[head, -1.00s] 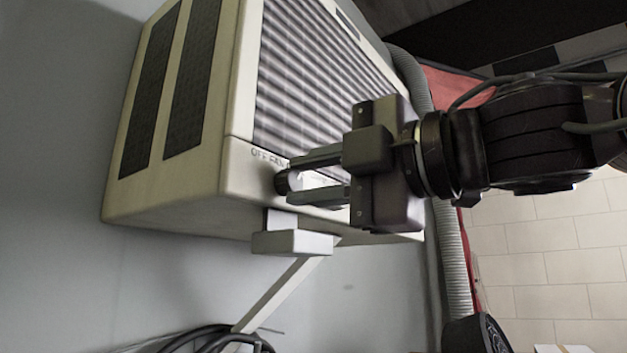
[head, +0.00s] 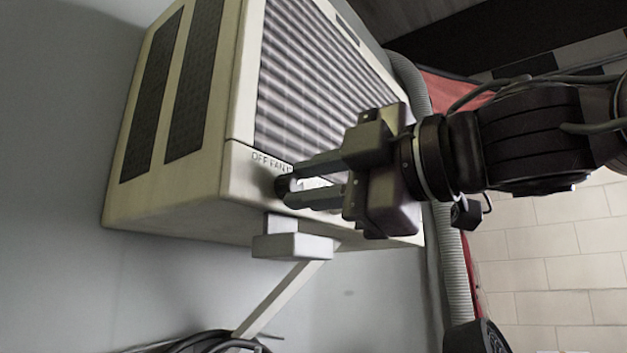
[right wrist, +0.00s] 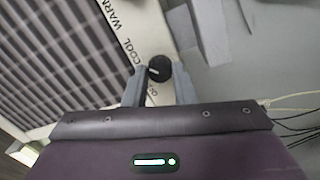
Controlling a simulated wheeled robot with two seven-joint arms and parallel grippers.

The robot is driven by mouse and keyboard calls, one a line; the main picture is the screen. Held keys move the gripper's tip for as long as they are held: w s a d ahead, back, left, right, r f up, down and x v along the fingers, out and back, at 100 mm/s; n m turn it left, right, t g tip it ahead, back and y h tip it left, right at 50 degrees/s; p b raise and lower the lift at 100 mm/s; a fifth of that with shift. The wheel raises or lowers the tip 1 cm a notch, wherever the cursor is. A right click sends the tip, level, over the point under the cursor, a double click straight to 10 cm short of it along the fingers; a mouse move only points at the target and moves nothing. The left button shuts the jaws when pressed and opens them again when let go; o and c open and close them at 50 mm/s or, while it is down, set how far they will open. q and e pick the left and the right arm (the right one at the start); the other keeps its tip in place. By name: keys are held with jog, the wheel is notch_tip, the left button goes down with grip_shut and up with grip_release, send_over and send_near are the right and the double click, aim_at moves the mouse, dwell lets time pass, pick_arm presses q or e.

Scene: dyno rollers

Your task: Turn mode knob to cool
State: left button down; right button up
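The mode knob (head: 281,186) is a small dark round knob on the lower front strip of a beige air-conditioner (head: 235,195). It also shows in the right wrist view (right wrist: 159,70), beside printed words including WARM and COOL. In the head view, OFF and FAN are printed near it. My right gripper (head: 296,184) reaches in from the right, with one finger on each side of the knob, and appears closed on it. The fingers hide part of the knob, and I cannot read its pointer. My left gripper is not in view.
A pale block-shaped bracket (head: 292,246) juts out below the unit, close under the fingers. A grey corrugated hose (head: 455,270) runs down behind my right wrist. Dark cables (head: 215,342) lie at the bottom. The space left of the unit is plain wall.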

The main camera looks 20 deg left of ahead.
jog(key=o, duration=0.5)
jog(key=shift+w, duration=0.1)
jog(key=shift+c, duration=0.2)
jog(key=shift+d+f, duration=0.1)
jog(key=shift+d, duration=0.1)
jog(key=b+v, duration=0.3)
jog(key=v, duration=0.4)
jog(key=shift+d+b, duration=0.15)
jog(key=shift+b, duration=0.15)
